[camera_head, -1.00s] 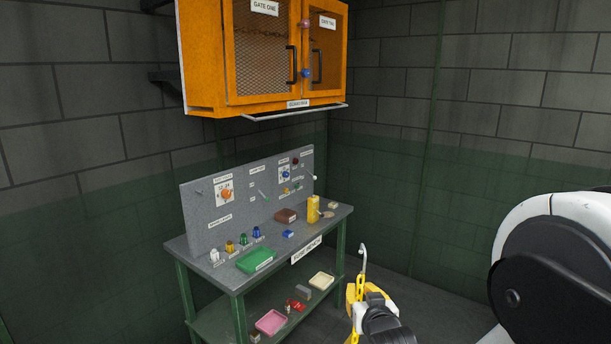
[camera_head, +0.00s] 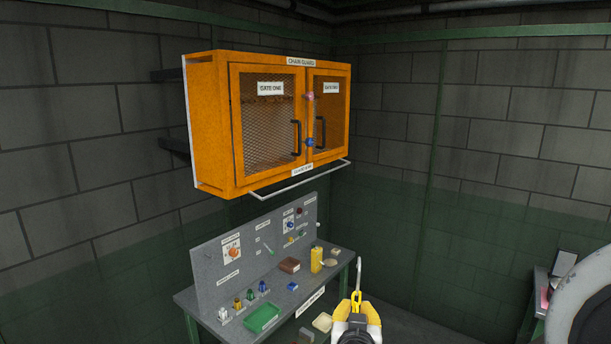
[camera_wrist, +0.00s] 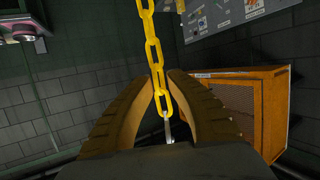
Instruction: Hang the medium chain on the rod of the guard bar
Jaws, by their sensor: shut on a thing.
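My gripper (camera_head: 357,308) is below and to the right of the orange cabinet in the head view. It is shut on a yellow chain (camera_wrist: 152,48), whose links run between the fingertips in the wrist view. A grey metal hook (camera_head: 358,274) sticks up above the fingers; it also shows in the wrist view (camera_wrist: 168,128). The guard bar's rod (camera_head: 300,181) is a thin pale bar along the cabinet's lower front edge, with nothing on it. The hook is apart from the rod, lower and to its right. The chain's lower end is out of the head view.
The orange cabinet (camera_head: 215,130) has two closed mesh doors. Below it stands a workbench (camera_head: 190,299) with a grey panel, a green tray (camera_head: 263,317), a yellow block (camera_head: 316,260) and small parts. Another surface (camera_head: 541,303) is at the right. The space before the rod looks clear.

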